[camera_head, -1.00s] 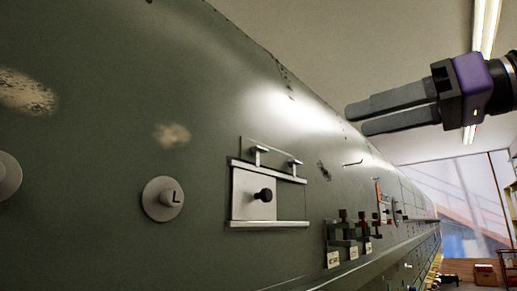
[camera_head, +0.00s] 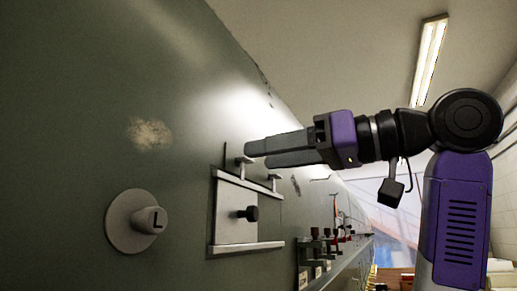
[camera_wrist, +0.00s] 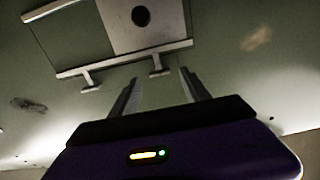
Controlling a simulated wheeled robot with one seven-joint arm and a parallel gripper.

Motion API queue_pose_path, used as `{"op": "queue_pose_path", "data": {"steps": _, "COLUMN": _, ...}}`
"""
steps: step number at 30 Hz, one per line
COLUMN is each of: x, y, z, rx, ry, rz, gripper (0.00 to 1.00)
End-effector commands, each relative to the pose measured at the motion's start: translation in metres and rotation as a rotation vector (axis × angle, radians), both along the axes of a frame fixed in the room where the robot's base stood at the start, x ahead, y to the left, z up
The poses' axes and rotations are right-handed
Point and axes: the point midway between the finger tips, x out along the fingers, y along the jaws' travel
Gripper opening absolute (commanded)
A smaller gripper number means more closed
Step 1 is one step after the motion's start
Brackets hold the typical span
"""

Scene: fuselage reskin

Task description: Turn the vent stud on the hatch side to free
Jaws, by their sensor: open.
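Two T-shaped metal studs stand on the upper rail of a framed panel on the green fuselage, a left one (camera_head: 241,162) and a right one (camera_head: 272,177). I cannot tell which is the vent stud. My gripper (camera_head: 257,154) is open and empty, its fingertips near the left stud. In the wrist view the picture is turned over: that left stud (camera_wrist: 158,65) shows between the fingertips (camera_wrist: 159,76), and the other stud (camera_wrist: 90,80) lies outside them. Contact cannot be told. A knob marked L (camera_head: 148,220) sits on a round disc left of the panel.
The pale panel (camera_head: 230,224) carries a black knob (camera_head: 248,213) below the studs. Several red and dark clamps (camera_head: 318,245) line a ledge further right. Open air lies right of the fuselage skin.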

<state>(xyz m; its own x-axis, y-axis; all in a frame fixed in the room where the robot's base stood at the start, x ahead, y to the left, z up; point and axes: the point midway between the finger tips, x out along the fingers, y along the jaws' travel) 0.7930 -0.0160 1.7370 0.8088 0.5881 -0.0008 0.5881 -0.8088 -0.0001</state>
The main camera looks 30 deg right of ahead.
Motion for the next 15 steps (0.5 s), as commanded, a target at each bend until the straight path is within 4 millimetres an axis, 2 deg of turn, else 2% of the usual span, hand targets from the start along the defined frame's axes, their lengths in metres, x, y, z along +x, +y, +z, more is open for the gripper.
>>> {"op": "queue_pose_path", "data": {"steps": 6, "x": 0.017, "y": 0.012, "z": 0.001, "rx": 0.001, "ry": 0.001, "rz": 0.000, "gripper": 0.55}}
{"op": "queue_pose_path", "data": {"steps": 15, "x": 0.019, "y": 0.013, "z": 0.000, "rx": 0.001, "ry": -0.001, "rz": -0.001, "gripper": 0.55}}
